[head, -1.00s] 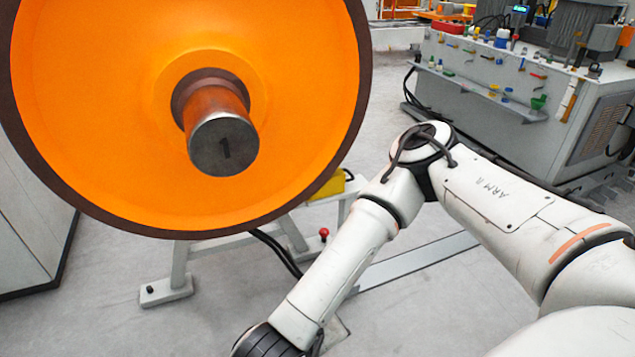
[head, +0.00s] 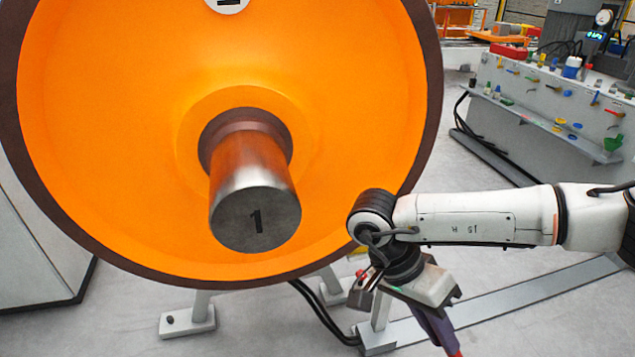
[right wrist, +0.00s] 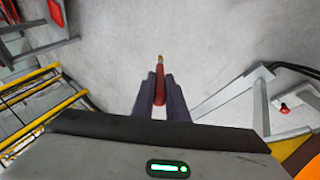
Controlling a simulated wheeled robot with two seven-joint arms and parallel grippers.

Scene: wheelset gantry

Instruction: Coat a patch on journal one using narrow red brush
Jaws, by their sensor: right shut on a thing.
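Journal one (head: 252,185) is a bare metal stub with a dark "1" on its end face, sticking out of the centre of a large orange wheel (head: 110,150). My right gripper (head: 442,338) hangs right of the journal and lower, pointing down, well apart from it. It is shut on the narrow red brush (right wrist: 159,86), whose handle shows between the two dark fingers in the right wrist view. The brush's tip (right wrist: 161,59) points away from the gripper over bare floor. My left gripper is out of view.
A grey workbench (head: 545,110) with several coloured items on its shelf and top stands at the back right. A grey stand (head: 190,320) is below the wheel, with dark cables near it. The wheel's dark rim is close to my right wrist.

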